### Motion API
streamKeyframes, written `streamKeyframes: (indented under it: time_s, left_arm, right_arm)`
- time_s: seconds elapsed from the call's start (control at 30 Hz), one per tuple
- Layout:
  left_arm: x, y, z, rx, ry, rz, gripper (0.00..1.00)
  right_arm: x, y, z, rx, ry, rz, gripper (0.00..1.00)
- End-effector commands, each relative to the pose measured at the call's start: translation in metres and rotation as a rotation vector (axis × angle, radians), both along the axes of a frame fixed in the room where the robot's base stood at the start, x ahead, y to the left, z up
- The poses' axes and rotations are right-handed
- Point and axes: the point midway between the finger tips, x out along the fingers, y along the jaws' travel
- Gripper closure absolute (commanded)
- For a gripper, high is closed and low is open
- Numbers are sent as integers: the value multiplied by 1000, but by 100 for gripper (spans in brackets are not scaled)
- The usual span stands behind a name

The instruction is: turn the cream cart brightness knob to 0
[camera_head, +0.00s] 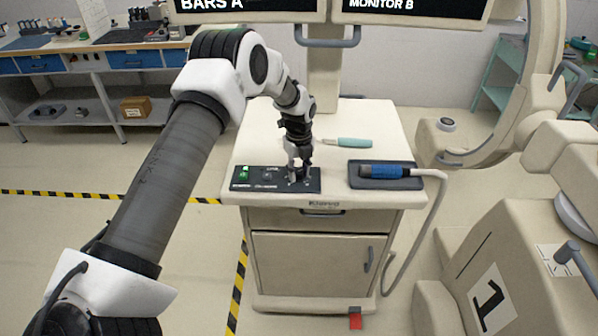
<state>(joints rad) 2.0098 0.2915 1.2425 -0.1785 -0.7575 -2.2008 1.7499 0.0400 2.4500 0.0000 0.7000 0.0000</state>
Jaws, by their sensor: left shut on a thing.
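The cream cart (322,223) stands in the middle of the head view, with a black control panel (253,186) on the front left of its top. The panel carries a lit green switch (243,172) at its left and a small dark control beside it. My left gripper (299,180) points down at the right part of the panel. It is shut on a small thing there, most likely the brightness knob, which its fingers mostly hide. The knob's setting cannot be read. My right gripper is not in view.
A blue-handled probe (385,171) lies on a dark pad right of the panel, its pale cable hanging down the cart's right side. A teal-handled tool (348,142) lies behind. Two monitors (413,10) hang above. A cream machine (500,265) stands close on the right.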

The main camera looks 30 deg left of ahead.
Motion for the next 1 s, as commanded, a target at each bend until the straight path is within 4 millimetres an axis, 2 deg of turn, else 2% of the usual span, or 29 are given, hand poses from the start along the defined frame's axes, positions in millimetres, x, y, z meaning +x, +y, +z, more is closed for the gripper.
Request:
streamKeyframes:
  time_s: [0.4, 1.0]
  left_arm:
    - [-1, 0, -5, 0, 5, 348, 100]
    - [-1, 0, -5, 1, 9, 918, 100]
  right_arm:
    - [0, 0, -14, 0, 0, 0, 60]
    - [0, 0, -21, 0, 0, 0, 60]
